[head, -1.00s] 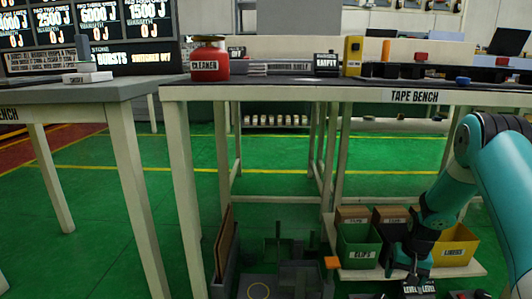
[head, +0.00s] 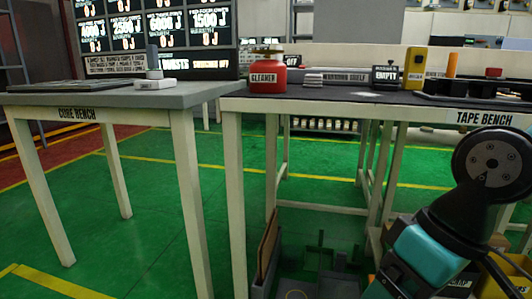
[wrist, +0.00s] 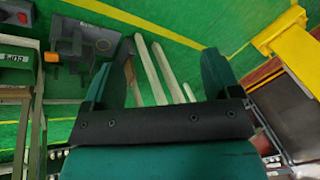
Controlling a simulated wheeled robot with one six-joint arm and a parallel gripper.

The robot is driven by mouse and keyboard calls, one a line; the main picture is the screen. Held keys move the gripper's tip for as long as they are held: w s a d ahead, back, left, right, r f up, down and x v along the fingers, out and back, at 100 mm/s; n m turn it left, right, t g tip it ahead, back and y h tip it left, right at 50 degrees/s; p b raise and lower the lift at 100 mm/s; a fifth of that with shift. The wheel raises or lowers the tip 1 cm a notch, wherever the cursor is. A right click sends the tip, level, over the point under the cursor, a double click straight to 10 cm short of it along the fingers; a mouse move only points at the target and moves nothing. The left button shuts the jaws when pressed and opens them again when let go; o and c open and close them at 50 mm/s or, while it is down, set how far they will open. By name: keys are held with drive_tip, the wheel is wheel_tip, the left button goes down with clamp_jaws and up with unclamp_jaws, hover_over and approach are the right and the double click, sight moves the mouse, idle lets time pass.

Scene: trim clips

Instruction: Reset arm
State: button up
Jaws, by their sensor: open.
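My arm shows at the lower right in the head view, bent and in front of the tape bench (head: 440,112). Its gripper end is out of the head frame. In the wrist view my gripper (wrist: 165,75) shows two teal fingers spread wide apart. Nothing is between the fingers except the distant green floor and pale bench legs. The gripper is open and empty.
The cure bench (head: 120,97) stands to the left. A red cleaner can (head: 267,76), a yellow box (head: 415,62) and a container marked EMPTY (head: 386,77) stand on the tape bench. A grey crate (head: 310,285) sits below. A green bin (wrist: 18,75) shows in the wrist view.

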drive_tip(key=s+r+n+p, duration=0.1)
drive_tip(key=s+r+p, duration=0.2)
drive_tip(key=r+p, duration=3.5)
drive_tip(key=shift+s+a+r, duration=0.2)
drive_tip(key=shift+a+r, duration=0.15)
drive_tip(key=shift+r, duration=0.05)
